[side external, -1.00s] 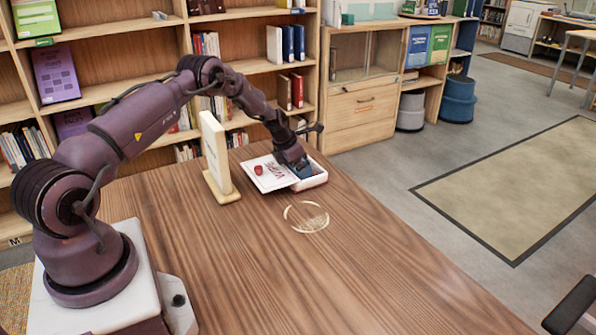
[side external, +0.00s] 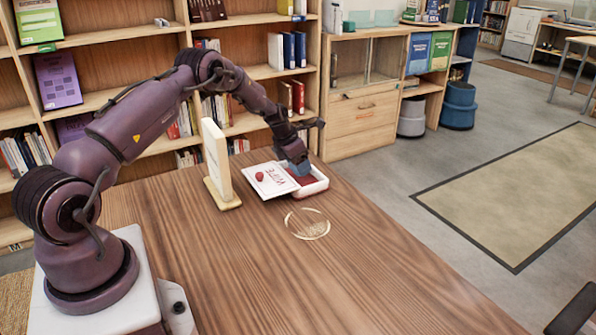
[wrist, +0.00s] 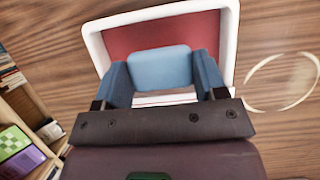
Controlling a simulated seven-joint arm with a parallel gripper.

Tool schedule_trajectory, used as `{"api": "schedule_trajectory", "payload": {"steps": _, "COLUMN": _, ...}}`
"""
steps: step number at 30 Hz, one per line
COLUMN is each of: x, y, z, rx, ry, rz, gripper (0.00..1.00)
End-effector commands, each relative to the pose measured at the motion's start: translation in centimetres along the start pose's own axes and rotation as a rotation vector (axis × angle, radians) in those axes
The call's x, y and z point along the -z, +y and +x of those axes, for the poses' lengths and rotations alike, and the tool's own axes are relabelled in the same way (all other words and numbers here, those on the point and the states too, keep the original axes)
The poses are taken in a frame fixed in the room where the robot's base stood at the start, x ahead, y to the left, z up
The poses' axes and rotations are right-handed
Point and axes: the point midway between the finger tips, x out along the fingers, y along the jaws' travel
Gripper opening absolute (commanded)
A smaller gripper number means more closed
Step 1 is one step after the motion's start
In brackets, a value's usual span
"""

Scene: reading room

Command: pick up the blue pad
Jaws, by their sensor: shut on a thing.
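The blue pad (wrist: 160,68) is between the two blue fingers of my gripper (wrist: 162,76) in the wrist view, one finger on each side. My gripper is shut on it. In the side external view my gripper (side external: 299,168) points down over the white tray (side external: 318,189), and the pad is mostly hidden by the fingers. The tray has a red inside, which shows around the pad; its white rim also shows in the wrist view (wrist: 230,40). I cannot tell exactly how far the pad is above the tray floor.
A white card (side external: 266,187) with red lettering and a red spot lies at the tray's left. A cream upright stand (side external: 217,160) is further left. The wooden table (side external: 250,280) is clear at the front.

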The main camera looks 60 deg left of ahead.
Motion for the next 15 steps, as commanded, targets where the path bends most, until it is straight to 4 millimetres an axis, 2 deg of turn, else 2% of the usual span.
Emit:
{"api": "schedule_trajectory", "payload": {"steps": 5, "x": 0.8, "y": -1.2, "z": -3.4, "rx": 0.000, "ry": 0.000, "rz": 0.000, "gripper": 0.43}}
{"api": "schedule_trajectory", "payload": {"steps": 9, "x": 1.6, "y": -2.5, "z": -7.0, "rx": -0.001, "ry": -0.001, "rz": 0.000, "gripper": 0.43}}
{"api": "schedule_trajectory", "payload": {"steps": 15, "x": 4.3, "y": -4.6, "z": -10.1, "rx": 0.000, "ry": 0.000, "rz": 0.000, "gripper": 0.43}}
